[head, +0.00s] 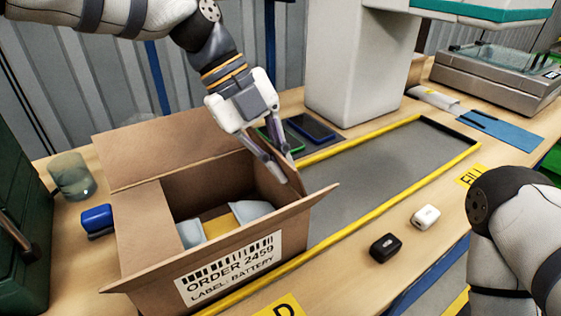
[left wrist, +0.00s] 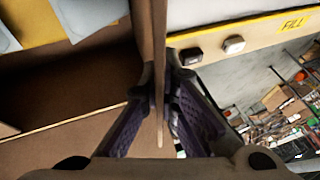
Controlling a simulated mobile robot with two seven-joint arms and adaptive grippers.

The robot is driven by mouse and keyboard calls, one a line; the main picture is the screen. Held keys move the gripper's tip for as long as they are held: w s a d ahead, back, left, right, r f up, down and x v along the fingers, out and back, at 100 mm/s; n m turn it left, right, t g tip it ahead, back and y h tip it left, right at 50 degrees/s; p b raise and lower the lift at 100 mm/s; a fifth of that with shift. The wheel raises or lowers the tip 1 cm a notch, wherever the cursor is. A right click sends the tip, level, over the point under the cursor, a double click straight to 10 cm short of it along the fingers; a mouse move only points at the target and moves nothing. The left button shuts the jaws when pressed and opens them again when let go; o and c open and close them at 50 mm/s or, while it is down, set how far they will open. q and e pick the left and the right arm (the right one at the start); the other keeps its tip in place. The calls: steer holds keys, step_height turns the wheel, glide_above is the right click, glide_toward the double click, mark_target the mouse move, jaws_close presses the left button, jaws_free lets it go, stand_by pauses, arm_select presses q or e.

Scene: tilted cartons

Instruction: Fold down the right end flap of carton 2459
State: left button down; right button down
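Carton 2459 (head: 150,285), a brown box with a white "ORDER 2459" label (head: 230,268), stands open on the bench. Its right end flap (head: 287,180) stands up; in the left wrist view the flap (left wrist: 159,40) shows edge-on. My left gripper (head: 278,162) reaches down onto this flap. In the left wrist view its fingers (left wrist: 160,82) close on both faces of the flap. The far flap (head: 150,150) stands up and back, and the near flap leans outward. My right gripper is out of view.
Pale blue items (head: 191,233) and a yellow item (head: 221,226) lie in the carton. A yellow-edged grey area (head: 390,165) is clear right of it. Black (head: 383,248) and white (head: 425,216) small cases lie nearby. A blue object (head: 97,219) and a glass (head: 71,176) stand left.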

arm_select(q)
steer(key=h, duration=0.1)
steer(key=t, duration=0.1)
steer(key=a+h, duration=0.1)
steer(key=shift+s+f+m+t+h, duration=0.3)
steer(key=shift+m, duration=0.1)
steer(key=shift+s+a+f+t+h, duration=0.1)
steer(key=shift+f+t+h, duration=0.25)
steer(key=shift+h, duration=0.45)
steer(key=shift+s+a+m+t+h+b, duration=0.1)
steer(key=shift+m+t+h+b, duration=0.25)
steer(key=shift+h+b, duration=0.25)
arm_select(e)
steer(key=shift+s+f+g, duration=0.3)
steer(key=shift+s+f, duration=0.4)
arm_select(q)
steer(key=c, duration=1.8)
jaws_free()
steer(key=shift+c, duration=0.2)
